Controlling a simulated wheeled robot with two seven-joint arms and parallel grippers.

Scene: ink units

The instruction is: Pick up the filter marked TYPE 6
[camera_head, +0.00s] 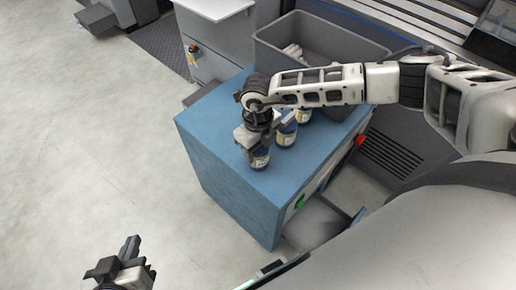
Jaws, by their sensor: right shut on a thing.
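My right gripper (263,141) points down and is shut on the nearest filter (260,160), which is upright at the cabinet's front part. A second filter (287,134) stands just behind and to the right of it. A third filter (304,116) is partly hidden by my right arm. The label markings are too small to read, so I cannot tell which is TYPE 6. My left gripper (124,262) is empty, with its fingers apart, low over the floor at the lower left.
The blue cabinet (215,135) has a green and a red button on its side. A grey bin (330,38) with pale items stands behind my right arm. A white-topped unit (215,8) is at the back. The floor (80,150) at left is clear.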

